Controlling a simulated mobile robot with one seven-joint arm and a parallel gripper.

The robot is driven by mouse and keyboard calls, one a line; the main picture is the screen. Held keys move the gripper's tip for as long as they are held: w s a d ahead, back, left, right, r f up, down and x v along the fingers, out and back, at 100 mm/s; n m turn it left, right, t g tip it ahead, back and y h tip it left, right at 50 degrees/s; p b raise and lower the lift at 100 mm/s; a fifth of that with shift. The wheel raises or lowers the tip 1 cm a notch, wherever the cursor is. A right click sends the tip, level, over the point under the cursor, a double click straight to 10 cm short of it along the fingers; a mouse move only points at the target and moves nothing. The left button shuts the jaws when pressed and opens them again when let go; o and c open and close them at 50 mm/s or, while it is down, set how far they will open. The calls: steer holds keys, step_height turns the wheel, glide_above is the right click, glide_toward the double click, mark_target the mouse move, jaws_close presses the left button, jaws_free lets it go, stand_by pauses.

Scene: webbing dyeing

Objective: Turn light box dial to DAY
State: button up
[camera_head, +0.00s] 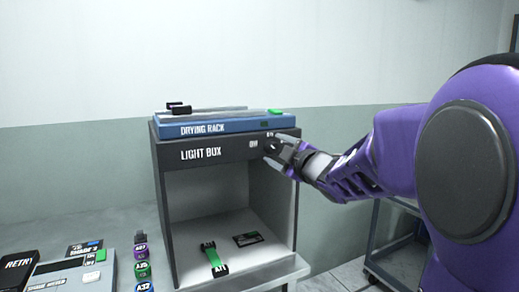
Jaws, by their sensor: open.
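The light box (163,190) is a dark grey open-fronted box on the table, with "LIGHT BOX" on its upper front panel. Its dial (272,146) is a dark round knob at the right end of that panel, partly covered by my gripper. Small white labels sit around the dial; one to its left seems to read "OFF", the others are too small or hidden to read. My gripper (282,149) is open at the dial, reaching in from the right. I cannot tell whether its fingers touch the dial or stand around it. The dial's pointing direction is hidden.
A blue drying rack (225,127) lies on top of the light box. A green-and-black webbing piece (214,258) and a dark card (248,239) lie inside the box. Several small labelled containers and a grey device (70,273) stand at the left. A cart (385,240) stands behind my arm.

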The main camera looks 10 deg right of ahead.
jaws_close()
stand_by(0.3)
steer(key=shift+m, duration=0.3)
steer(key=m+p, duration=0.2)
steer(key=m, duration=0.1)
steer(key=shift+r+p, duration=0.15)
steer(key=shift+p, duration=0.25)
steer(key=m+p, duration=0.3)
steer(key=m, duration=0.3)
stand_by(0.5)
